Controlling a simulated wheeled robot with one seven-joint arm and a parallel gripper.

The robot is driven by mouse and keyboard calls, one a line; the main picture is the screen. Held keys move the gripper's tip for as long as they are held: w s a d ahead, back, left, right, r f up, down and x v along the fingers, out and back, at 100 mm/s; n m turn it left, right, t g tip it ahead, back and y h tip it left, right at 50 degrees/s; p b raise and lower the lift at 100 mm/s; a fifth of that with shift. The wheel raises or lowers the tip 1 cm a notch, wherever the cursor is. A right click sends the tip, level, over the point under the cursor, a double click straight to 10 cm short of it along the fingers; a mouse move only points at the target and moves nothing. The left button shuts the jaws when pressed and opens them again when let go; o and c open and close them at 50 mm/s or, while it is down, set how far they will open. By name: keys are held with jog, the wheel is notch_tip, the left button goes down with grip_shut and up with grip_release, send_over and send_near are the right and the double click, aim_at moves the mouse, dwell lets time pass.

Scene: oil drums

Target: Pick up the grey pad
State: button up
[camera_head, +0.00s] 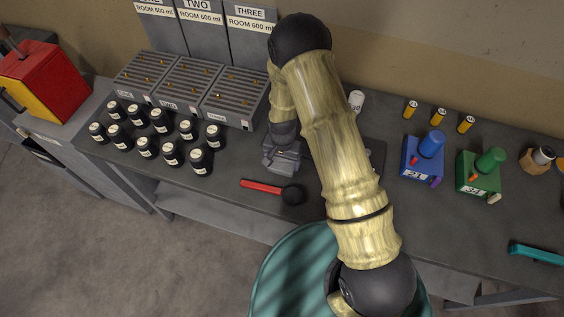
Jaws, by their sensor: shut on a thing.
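My gripper (281,167) is low over the bench, right of the slotted racks and above the red-handled tool. It points down and is shut on a grey thing, which I take to be the grey pad. The pad's outline blends with the grey jaws, and the fingertips are mostly hidden. I cannot tell whether it touches the bench. A dark flat square (376,152) on the bench is partly hidden behind my arm.
Black jars (172,153) stand left, before slotted racks (232,98). The red-handled tool (262,188) lies at the front edge. A blue box (421,160) and green box (477,175) stand right. A teal drum (285,270) is in front. A white bottle (356,100) stands behind my arm.

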aim_at(282, 163)
notch_tip(282, 163, up, 10)
jog(key=b, duration=0.3)
jog(key=shift+f, duration=0.2)
dwell(0.3)
jog(key=o, duration=0.4)
jog(key=shift+c, duration=1.3)
